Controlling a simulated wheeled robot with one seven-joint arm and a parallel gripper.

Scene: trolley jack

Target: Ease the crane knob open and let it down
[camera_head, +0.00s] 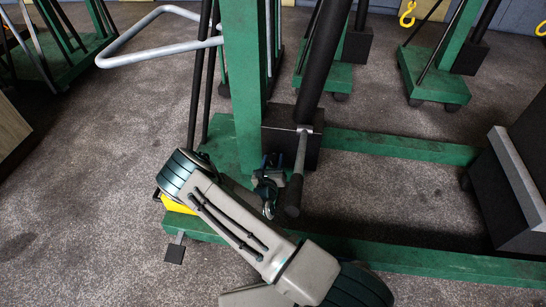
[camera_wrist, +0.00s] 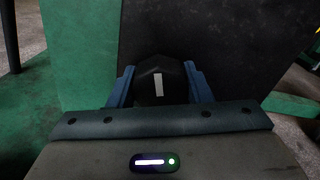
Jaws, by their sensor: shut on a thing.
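The crane has a green post (camera_head: 243,70), a black ram (camera_head: 322,60) and a dark pump block (camera_head: 310,150) at its foot. The black knob (camera_wrist: 165,66) with a white mark shows in the wrist view, in front of the dark block face. The mark stands nearly upright. My gripper (camera_wrist: 158,84) has its blue fingers on both sides of the knob, shut on it. In the head view my gripper (camera_head: 268,178) is low beside the post, and the knob is hidden there. The pump handle (camera_head: 295,185) slopes down just right of my gripper.
The crane's green legs (camera_head: 400,147) run right along the floor, with a dark block with a grey edge (camera_head: 515,170) at the right. A grey loop handle (camera_head: 150,50) sticks out left. Other green cranes (camera_head: 436,75) stand behind. Grey floor (camera_head: 90,220) is open at left.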

